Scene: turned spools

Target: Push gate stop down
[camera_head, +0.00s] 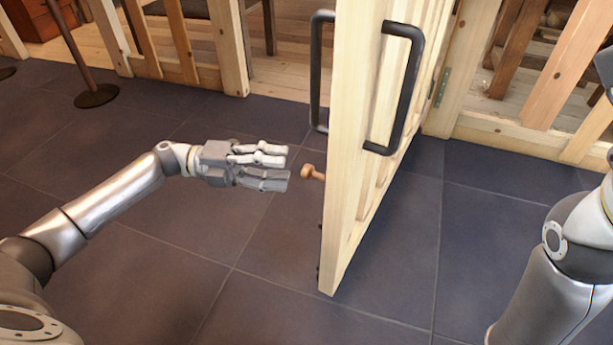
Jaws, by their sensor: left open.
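The wooden gate (342,150) stands swung open with its edge toward me. A small turned wooden peg (313,173), which looks like the gate stop, sticks out to the left from the gate's lower part. My left gripper (287,170) is open and empty, just left of the peg, with its fingers pointing at it. A small gap seems to lie between the fingertips and the peg. My right arm (570,255) comes in at the right edge. Only a grey piece at its far end shows there, cut off by the frame.
Black bar handles (402,90) stick out from both faces of the gate above the peg. Slatted wooden fences (215,75) run along both sides at the back. A post on a round base (97,95) stands at the upper left. The dark tiled floor is clear.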

